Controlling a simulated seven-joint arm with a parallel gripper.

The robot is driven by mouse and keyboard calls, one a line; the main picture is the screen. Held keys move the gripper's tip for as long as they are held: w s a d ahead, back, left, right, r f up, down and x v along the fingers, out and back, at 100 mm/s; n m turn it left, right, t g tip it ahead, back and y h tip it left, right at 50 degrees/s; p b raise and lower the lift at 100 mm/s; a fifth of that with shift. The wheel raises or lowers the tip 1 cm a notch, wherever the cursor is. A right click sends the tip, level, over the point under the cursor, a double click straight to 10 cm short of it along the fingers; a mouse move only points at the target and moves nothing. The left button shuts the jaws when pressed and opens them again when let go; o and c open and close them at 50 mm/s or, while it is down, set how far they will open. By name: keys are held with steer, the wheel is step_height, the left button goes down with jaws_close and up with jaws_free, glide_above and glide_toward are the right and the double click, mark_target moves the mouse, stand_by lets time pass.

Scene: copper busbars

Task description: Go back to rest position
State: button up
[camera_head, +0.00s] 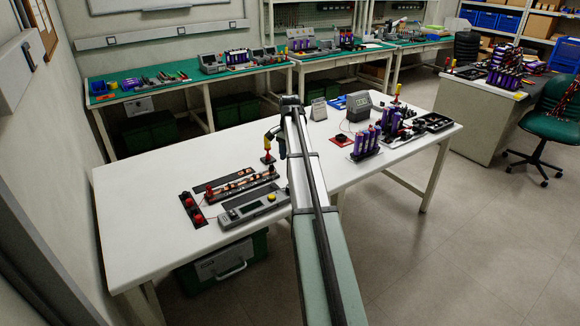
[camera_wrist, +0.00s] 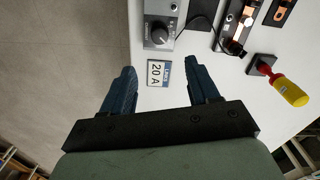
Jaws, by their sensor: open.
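My gripper (camera_wrist: 161,68) is open with nothing between its two dark blue fingers. In the head view it (camera_head: 274,134) hangs at the far end of my arm, above the white table (camera_head: 140,215). In the wrist view the table lies below, with a small "20 A" card (camera_wrist: 159,73) showing between the fingertips, apparently lower than them. The strip with copper bars (camera_head: 238,183) lies on the table left of my arm; part of it shows at the top of the wrist view (camera_wrist: 240,22).
A yellow-and-red handled tool (camera_wrist: 290,92) stands right of the fingers. A grey knob device (camera_wrist: 160,33) is ahead. A grey meter (camera_head: 252,207) and red buttons (camera_head: 193,208) lie on the table's left half. Purple cells (camera_head: 366,141) stand on the right. The table's left end is clear.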

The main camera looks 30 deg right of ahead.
steer(key=shift+r, duration=0.6)
steer(key=s+a+f+n+g, duration=0.1)
steer(key=s+a+f+n, duration=0.1)
steer(key=s+a+f, duration=0.65)
steer(key=s+a+f+n+g+y, duration=0.1)
steer(key=s+a+f+n, duration=0.35)
steer(key=a+f, duration=0.75)
steer(key=s+a+f+n+g, duration=0.1)
steer(key=s+a+f, duration=0.7)
steer(key=f, duration=0.6)
steer(key=s+a+f+n+g, duration=0.1)
steer(key=s+f, duration=0.4)
steer(key=s, duration=0.5)
steer(key=s+a+f+n+g, duration=0.1)
steer(key=s+a+f+n, duration=0.3)
steer(key=s, duration=0.6)
steer(key=s+a+f+n+g+h, duration=0.1)
steer(key=s+a+f+n, duration=0.1)
steer(key=s+a+f, duration=0.2)
steer(key=s+f, duration=0.3)
steer(key=s, duration=0.4)
steer(key=shift+a+f+g, duration=0.25)
steer(key=shift+f+g, duration=0.1)
steer(key=shift+g, duration=0.05)
